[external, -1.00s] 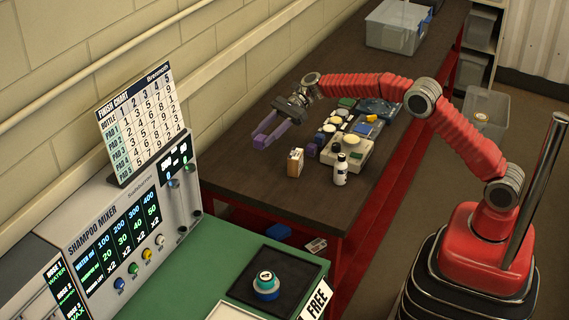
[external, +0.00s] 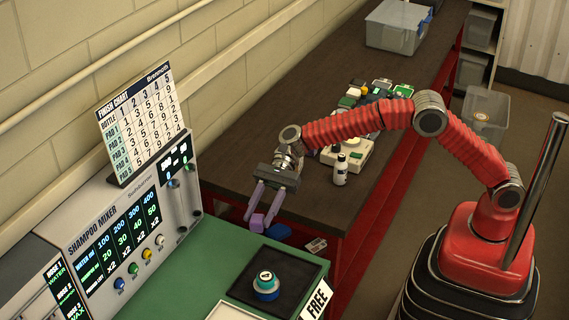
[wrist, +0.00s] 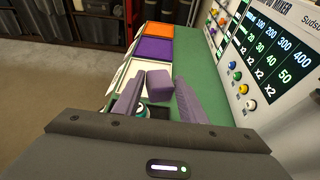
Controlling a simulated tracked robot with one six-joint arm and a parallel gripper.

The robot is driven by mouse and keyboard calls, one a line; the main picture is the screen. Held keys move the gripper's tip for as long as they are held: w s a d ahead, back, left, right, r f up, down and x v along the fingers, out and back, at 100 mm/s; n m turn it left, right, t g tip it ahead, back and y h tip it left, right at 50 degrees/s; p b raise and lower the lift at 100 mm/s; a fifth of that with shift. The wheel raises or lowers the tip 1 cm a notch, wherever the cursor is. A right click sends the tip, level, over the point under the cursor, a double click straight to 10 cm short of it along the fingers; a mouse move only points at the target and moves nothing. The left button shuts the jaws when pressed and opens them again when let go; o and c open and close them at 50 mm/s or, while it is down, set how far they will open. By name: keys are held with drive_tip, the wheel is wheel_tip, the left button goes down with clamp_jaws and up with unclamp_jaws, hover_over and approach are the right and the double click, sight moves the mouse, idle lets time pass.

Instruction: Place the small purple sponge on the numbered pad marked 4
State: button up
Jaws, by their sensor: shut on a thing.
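The wrist view shows the sponge (wrist: 159,85) between the two purple-grey fingertips (wrist: 158,92). No pad clearly marked 4 shows.
The shampoo mixer (external: 125,235) and finish chart (external: 138,120) stand left. Orange (wrist: 160,31) and purple (wrist: 155,50) squares lie along the green counter in the wrist view.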

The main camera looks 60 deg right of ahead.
drive_tip(key=s+a+f, duration=0.1)
drive_tip(key=s+a, duration=0.4)
drive_tip(key=shift+s+g, duration=0.15)
drive_tip(key=shift+g, duration=0.15)
drive_tip(key=shift+s+a+f, duration=0.1)
drive_tip(key=shift+s+f, duration=0.05)
drive_tip(key=shift+f, duration=0.7)
drive_tip(key=shift+c, duration=0.2)
drive_tip(key=shift+w+f+t, duration=0.2)
drive_tip(key=shift+w+t, duration=0.1)
drive_tip(key=shift+t, duration=0.2)
drive_tip(key=shift+c, duration=1.4)
drive_tip(key=shift+d+m, duration=0.4)
drive_tip(key=shift+f, duration=3.15)
